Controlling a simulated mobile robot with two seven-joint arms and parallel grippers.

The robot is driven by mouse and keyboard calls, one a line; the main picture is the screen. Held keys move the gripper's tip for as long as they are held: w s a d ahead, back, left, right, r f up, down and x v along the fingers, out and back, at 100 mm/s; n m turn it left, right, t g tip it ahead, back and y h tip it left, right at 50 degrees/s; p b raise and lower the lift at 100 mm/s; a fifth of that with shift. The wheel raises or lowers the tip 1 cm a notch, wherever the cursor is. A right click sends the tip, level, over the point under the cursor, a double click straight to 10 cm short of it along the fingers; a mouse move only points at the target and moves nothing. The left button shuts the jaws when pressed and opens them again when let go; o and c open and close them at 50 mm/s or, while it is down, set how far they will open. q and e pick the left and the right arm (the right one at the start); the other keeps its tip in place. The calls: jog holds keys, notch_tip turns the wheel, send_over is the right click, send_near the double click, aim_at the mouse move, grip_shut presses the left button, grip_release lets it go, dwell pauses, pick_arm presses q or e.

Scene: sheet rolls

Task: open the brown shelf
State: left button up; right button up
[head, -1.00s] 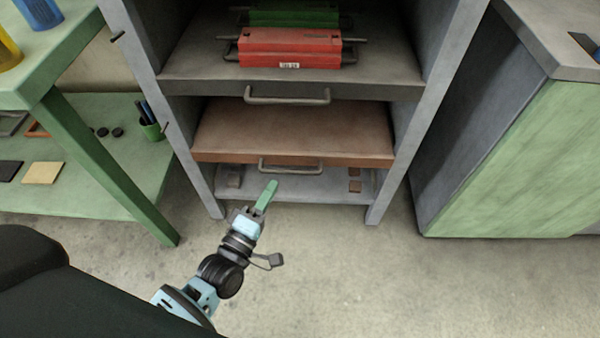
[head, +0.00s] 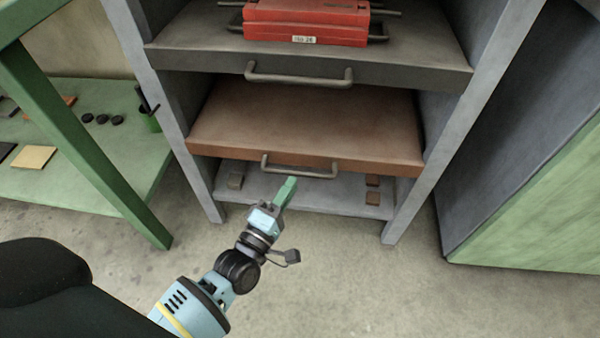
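The brown shelf (head: 300,125) is a flat board in the grey rack, below the dark grey shelf. Its metal bar handle (head: 300,173) is on its front edge. My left gripper (head: 286,188), with green fingers, is just below and in front of this handle, pointing up toward it. The fingers look close together from this angle; whether they are open or shut is unclear. I cannot tell whether they touch the handle. My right gripper is not in view.
The dark grey shelf (head: 420,68) above has its own handle (head: 298,77) and carries a red case (head: 305,22). A green table (head: 85,140) stands at the left and a green-sided cabinet (head: 540,215) at the right. Floor in front is clear.

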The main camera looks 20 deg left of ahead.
aim_at(299, 173)
pick_arm(q)
jog(key=shift+b+x, duration=0.7)
jog(key=shift+x, duration=1.85)
grip_shut()
